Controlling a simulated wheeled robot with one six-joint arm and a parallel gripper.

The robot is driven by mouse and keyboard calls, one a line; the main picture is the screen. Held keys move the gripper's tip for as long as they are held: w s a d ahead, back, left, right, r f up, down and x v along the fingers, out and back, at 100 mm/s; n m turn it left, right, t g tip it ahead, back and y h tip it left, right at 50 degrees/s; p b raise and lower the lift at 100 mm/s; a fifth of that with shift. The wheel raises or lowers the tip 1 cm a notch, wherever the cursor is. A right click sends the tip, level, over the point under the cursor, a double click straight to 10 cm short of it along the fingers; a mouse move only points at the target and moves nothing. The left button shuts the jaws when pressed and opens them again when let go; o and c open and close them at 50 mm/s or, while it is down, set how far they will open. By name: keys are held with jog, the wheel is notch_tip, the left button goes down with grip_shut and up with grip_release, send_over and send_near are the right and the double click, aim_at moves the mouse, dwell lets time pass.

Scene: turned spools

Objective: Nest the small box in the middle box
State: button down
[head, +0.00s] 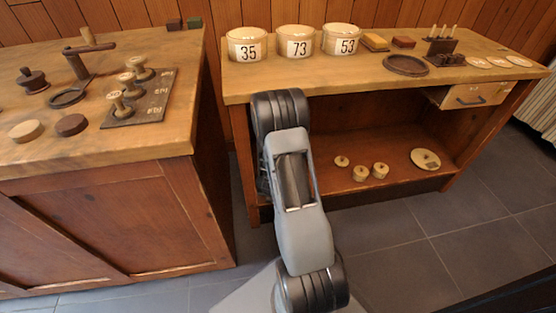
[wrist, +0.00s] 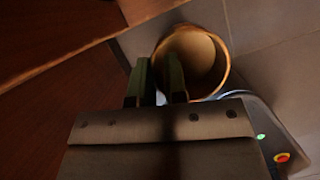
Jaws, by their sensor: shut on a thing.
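In the wrist view my gripper (wrist: 158,78) is shut on the rim of a round, open, tan box (wrist: 222,84). One green finger is outside its wall and the other reaches over its dark inside. I cannot tell which size of box this is. The box is off the bench, with grey floor behind it. In the head view my arm hides the gripper and the held box. No second box of this kind is clearly recognisable in either view.
Tubs marked 35 (head: 248,46), 73 (head: 294,43) and 53 (head: 341,41) stand on the right bench (head: 340,75). A dark round tray (head: 406,66) is beside them. Small round pieces (head: 361,173) lie on its lower shelf. The left bench (head: 170,120) holds spools on a board.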

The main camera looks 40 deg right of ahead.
jog(key=w+d+f+n+b, duration=0.1)
jog(key=w+d+n+b, duration=0.1)
jog(key=w+d, duration=0.2)
jog(key=w+d+f+n+y+b, duration=0.1)
jog(key=w+d+f+n+b, duration=0.1)
jog(key=w, duration=0.7)
jog(key=shift+d+n+t+b, duration=0.35)
jog(key=shift+d+n+t, duration=0.05)
jog(key=shift+d, duration=0.45)
jog(key=shift+r+p, duration=0.1)
jog(key=shift+p, duration=0.35)
jog(key=shift+f, duration=0.35)
jog(key=shift+f+b, duration=0.65)
jog(key=shift+f, duration=0.2)
jog(key=shift+f, duration=0.3)
dwell(0.6)
jog(key=shift+f+b, duration=0.45)
jog(key=shift+f, duration=0.2)
jog(key=shift+f, duration=0.15)
dwell(0.6)
